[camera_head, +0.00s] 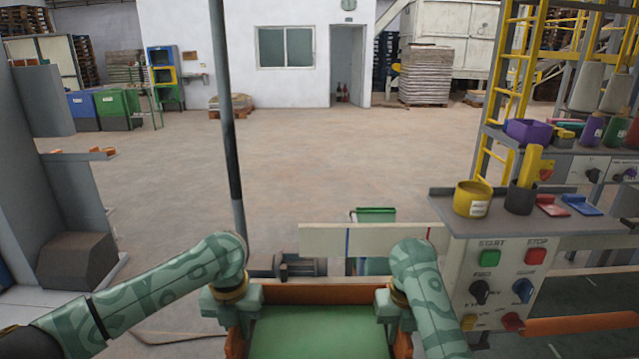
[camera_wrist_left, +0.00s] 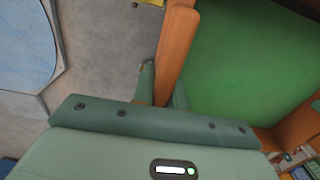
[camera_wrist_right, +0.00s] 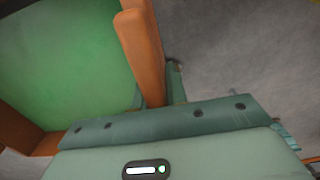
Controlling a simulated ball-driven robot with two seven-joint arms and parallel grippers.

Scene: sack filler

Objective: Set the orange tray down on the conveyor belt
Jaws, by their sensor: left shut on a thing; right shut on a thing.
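The orange tray (camera_head: 318,292) with a green inside floor is at the bottom centre of the head view, in front of my body. My left gripper (camera_head: 234,318) is shut on its left wall, which also shows in the left wrist view (camera_wrist_left: 177,45). My right gripper (camera_head: 396,318) is shut on its right wall, also seen in the right wrist view (camera_wrist_right: 143,50). The tray looks empty where visible; its near end is cut off in the head view.
A control panel (camera_head: 500,270) with buttons and knobs stands close on the right, with a yellow pot (camera_head: 472,199) on top. A pale beam (camera_head: 345,240) and a thin grey post (camera_head: 228,130) are just beyond the tray. A grey machine (camera_head: 60,180) stands left. Floor beyond is open.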

